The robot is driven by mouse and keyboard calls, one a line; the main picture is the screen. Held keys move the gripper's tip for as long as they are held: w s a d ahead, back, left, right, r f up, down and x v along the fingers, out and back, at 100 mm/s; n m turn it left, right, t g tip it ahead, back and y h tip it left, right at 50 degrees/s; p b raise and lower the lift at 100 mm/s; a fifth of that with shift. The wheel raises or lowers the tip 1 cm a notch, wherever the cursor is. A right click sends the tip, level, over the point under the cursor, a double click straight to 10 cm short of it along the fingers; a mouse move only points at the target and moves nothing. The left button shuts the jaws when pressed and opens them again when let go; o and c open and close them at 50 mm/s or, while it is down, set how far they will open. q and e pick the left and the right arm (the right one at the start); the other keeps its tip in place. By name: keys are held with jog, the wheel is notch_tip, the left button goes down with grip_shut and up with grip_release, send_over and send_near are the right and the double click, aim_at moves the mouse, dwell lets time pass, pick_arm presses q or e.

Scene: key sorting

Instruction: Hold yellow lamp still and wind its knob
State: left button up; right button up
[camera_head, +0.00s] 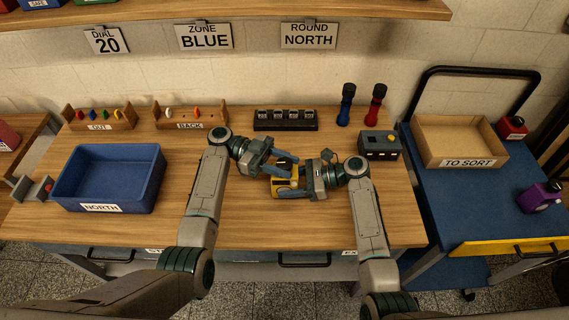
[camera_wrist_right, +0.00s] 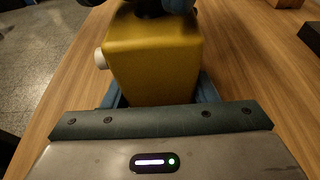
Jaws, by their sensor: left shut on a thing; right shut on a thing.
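The yellow lamp (camera_head: 283,189) is over the middle of the wooden table, between my two grippers. Its yellow body (camera_wrist_right: 155,60) fills the top middle of the right wrist view, with a pale round knob (camera_wrist_right: 101,58) on its left side. My right gripper (camera_head: 302,184) is shut on the lamp body from the right, its blue fingers (camera_wrist_right: 160,96) partly hidden behind it. My left gripper (camera_head: 277,166) comes in from the left and is shut at the lamp's dark top part. Its exact grip there is hard to see.
A blue NORTH bin (camera_head: 108,178) stands on the left. Behind the lamp are a black rack (camera_head: 285,120), blue and red torches (camera_head: 345,105) and a grey box (camera_head: 379,145). A TO SORT tray (camera_head: 460,141) and a purple lamp (camera_head: 540,197) are on the right cart. The front table is clear.

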pick_arm(q)
jog(key=o, duration=1)
jog(key=v, duration=0.7)
jog(key=shift+w+a, duration=0.1)
jog(key=shift+a, duration=0.15)
